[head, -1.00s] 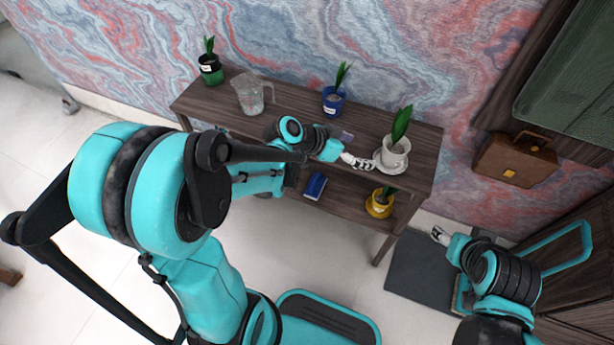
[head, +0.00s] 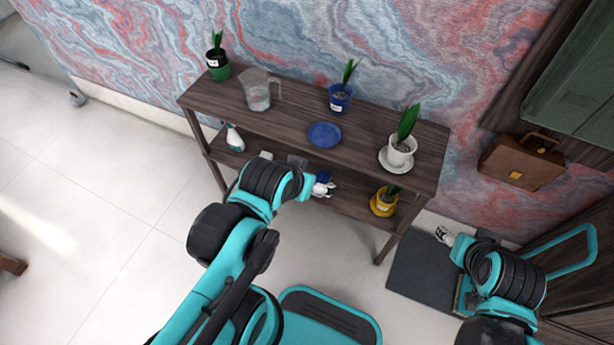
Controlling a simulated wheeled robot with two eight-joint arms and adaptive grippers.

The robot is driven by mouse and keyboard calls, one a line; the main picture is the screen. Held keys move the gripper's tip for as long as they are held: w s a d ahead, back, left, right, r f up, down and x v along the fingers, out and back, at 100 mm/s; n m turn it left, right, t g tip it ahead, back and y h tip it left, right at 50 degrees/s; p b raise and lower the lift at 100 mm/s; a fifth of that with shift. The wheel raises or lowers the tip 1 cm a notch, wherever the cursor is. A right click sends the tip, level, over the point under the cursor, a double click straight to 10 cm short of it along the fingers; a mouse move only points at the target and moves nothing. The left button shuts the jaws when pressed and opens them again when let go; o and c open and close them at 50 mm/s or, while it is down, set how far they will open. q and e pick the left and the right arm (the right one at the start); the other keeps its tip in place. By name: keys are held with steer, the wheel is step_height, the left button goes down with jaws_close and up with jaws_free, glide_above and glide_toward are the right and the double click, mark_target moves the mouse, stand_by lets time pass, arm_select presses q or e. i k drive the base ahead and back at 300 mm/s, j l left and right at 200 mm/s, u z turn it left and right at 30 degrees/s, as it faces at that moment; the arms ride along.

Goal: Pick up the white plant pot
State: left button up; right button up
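The white plant pot (head: 401,152) holds a green leafy plant. It stands upright on a white saucer (head: 385,163) at the right end of the wooden table's top. My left gripper (head: 323,189) is in front of the table, left of the pot and below the tabletop, apart from the pot. It is small in the picture, and its finger opening is unclear. My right gripper (head: 443,234) is low at the right, past the table's right end and away from the pot. Its fingers look spread, with nothing between them.
The table (head: 293,122) also bears a green pot (head: 219,70), a clear jug (head: 258,92), a blue pot (head: 340,98) and a blue plate (head: 324,134). A yellow pot (head: 383,203) and spray bottle (head: 234,138) stand on the lower shelf. A brown briefcase (head: 521,162) hangs right.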

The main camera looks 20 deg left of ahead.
mark_target(402, 145)
steer(key=j+z, duration=0.15)
steer(key=j, duration=0.4)
steer(key=j+z, duration=0.2)
steer(key=j, duration=0.35)
steer(key=k+j+z, duration=0.15)
steer(key=j, duration=0.4)
steer(key=j+z, duration=0.15)
steer(key=j, duration=0.4)
